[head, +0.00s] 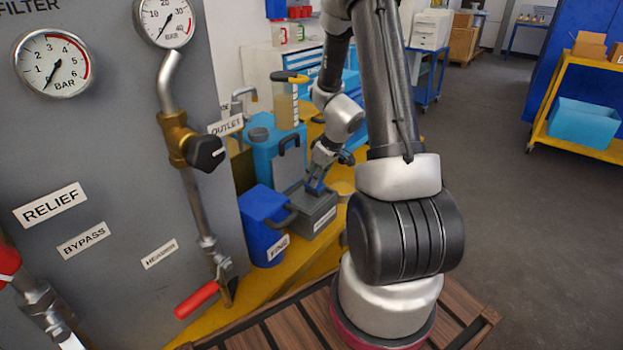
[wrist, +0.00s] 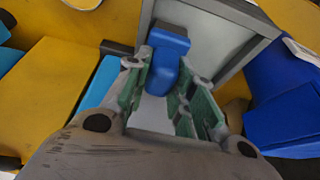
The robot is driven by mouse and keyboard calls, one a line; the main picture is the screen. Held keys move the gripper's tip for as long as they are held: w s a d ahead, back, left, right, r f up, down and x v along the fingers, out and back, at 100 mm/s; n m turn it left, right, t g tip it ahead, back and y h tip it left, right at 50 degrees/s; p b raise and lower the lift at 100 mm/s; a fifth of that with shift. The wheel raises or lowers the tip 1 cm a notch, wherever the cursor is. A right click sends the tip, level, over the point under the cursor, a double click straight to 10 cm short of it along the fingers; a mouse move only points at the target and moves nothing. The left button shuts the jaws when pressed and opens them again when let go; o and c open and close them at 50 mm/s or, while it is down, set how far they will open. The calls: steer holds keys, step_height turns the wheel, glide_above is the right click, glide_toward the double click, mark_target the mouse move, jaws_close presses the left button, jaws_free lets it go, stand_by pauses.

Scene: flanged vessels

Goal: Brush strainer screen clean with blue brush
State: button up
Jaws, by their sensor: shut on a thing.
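My gripper (head: 316,184) reaches down at the far part of the yellow bench, over a grey box with a label. In the wrist view, its green-padded fingers (wrist: 168,88) are shut on the blue brush (wrist: 166,62). The blue brush sits between the fingers, and its lower end is hidden by them. The grey box (head: 318,214) shows in the wrist view as a grey-rimmed opening (wrist: 232,50) around and beyond the brush. I cannot tell whether the brush touches anything inside. I cannot make out the strainer screen in either view.
A turquoise can (head: 268,140) and a clear cylinder (head: 285,106) stand behind. The grey gauge panel (head: 120,120), with pipes and valves, rises at left. Open floor (head: 480,140) lies to the right.

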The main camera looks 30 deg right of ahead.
steer(key=shift+r, duration=4.55)
steer(key=shift+a, duration=0.1)
